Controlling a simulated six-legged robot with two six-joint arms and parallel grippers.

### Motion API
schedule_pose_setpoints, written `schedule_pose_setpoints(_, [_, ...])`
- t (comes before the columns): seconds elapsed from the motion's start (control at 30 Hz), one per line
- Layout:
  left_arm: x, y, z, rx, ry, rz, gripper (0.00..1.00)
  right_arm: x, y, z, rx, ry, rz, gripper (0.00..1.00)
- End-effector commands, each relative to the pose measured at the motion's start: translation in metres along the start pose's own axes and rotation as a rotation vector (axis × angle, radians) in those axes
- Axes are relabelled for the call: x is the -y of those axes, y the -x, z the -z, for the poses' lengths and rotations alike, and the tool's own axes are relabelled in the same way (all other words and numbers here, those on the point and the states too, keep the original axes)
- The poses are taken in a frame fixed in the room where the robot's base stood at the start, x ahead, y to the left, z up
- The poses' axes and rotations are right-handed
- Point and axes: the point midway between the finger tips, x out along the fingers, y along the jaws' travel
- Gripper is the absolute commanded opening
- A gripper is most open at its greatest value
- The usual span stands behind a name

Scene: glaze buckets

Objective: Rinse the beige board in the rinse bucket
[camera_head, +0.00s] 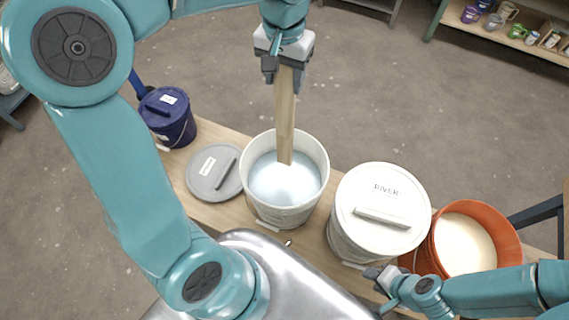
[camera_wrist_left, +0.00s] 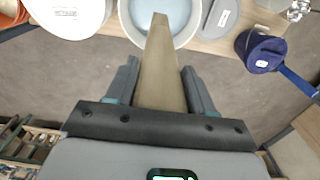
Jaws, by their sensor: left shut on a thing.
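The beige board (camera_head: 285,110) is a long narrow wooden slat, held upright. My left gripper (camera_head: 287,68) is shut on its upper end, above the open white bucket. In the left wrist view the board (camera_wrist_left: 160,65) stands between the fingers of the left gripper (camera_wrist_left: 160,92). The open white bucket (camera_head: 284,214) holds pale bluish liquid and is the likely rinse bucket; it also shows in the left wrist view (camera_wrist_left: 196,12). The board's lower end is inside the bucket's rim and appears to meet the liquid. My right gripper (camera_head: 383,279) is low by the lidded bucket, its fingers unclear.
A grey lid (camera_head: 206,186) lies left of the open bucket. A dark blue lidded bucket (camera_head: 170,128) stands at the bench's left end.

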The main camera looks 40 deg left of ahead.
Motion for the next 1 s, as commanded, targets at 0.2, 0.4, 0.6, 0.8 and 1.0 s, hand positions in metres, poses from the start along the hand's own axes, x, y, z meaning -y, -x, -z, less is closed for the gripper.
schedule_pose_setpoints(0.2, [0.000, 0.000, 0.000, 0.000, 0.000, 0.000, 0.10, 0.000, 0.000, 0.000, 0.000, 0.000, 0.000, 0.39])
schedule_pose_setpoints(0.4, [0.000, 0.009, 0.001, -0.003, 0.000, -0.001, 0.10, 0.001, 0.002, 0.000, 0.000, 0.000, 0.000, 0.39])
schedule_pose_setpoints(0.6, [0.000, 0.030, 0.001, -0.003, 0.000, -0.001, 0.10, 0.001, 0.004, 0.000, 0.000, 0.000, 0.000, 0.39])
schedule_pose_setpoints(0.8, [0.000, 0.048, 0.001, -0.002, -0.001, -0.001, 0.10, 0.001, 0.004, 0.000, 0.000, 0.000, 0.000, 0.39])
schedule_pose_setpoints(1.0, [0.000, 0.051, 0.000, -0.001, 0.000, -0.001, 0.10, 0.001, 0.004, 0.000, 0.000, 0.000, 0.000, 0.39])
